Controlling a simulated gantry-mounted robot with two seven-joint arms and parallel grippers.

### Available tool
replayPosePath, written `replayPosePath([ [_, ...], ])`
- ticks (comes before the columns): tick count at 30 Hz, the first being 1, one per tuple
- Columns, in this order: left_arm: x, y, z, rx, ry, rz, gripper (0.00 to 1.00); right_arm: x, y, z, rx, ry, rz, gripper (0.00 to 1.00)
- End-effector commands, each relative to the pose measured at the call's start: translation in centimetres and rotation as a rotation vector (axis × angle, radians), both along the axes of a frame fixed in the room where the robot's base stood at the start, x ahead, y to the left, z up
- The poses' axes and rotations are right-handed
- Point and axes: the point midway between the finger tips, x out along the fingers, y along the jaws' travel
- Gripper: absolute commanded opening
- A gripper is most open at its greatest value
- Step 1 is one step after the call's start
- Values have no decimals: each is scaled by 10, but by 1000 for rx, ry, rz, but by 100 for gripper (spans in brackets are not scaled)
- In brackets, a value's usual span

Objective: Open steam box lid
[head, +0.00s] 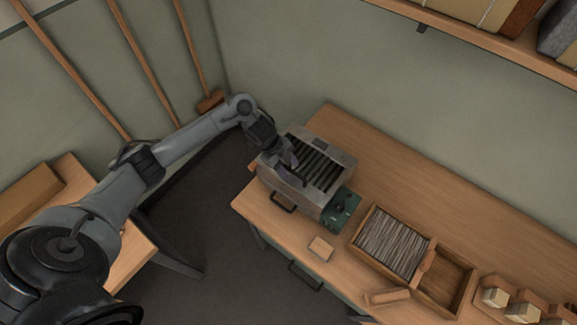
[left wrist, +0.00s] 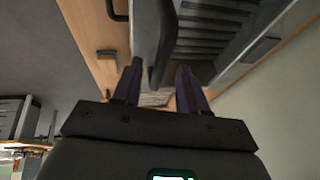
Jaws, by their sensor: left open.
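The steam box (head: 347,160) is a grey metal box near the left end of the workbench, with dark slats (head: 318,168) showing in its top. A grey panel, which looks like its lid (head: 284,181), is on its front-left side by my gripper; its exact angle is unclear. My left gripper (head: 289,168) is at the box's left part, fingers apart. In the left wrist view, a grey curved edge (left wrist: 152,35) lies between or just beyond the open fingers (left wrist: 159,68); contact cannot be told. The slats (left wrist: 205,35) show beside it. My right gripper is out of view.
A green control panel (head: 340,208) is on the box's right side. A small wooden block (head: 321,248) lies in front. The bench behind is clear.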

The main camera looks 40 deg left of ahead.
Motion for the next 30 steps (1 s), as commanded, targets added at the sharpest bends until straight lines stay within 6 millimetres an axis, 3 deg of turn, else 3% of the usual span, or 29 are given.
replayPosePath([
  [11, 1, -1, -4, 0, 0, 0, 42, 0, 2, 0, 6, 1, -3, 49],
  [19, 1, -1, -4, 0, 0, 0, 1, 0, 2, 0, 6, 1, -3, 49],
  [30, 0, 0, -2, 1, 0, 1, 0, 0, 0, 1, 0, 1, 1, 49],
])
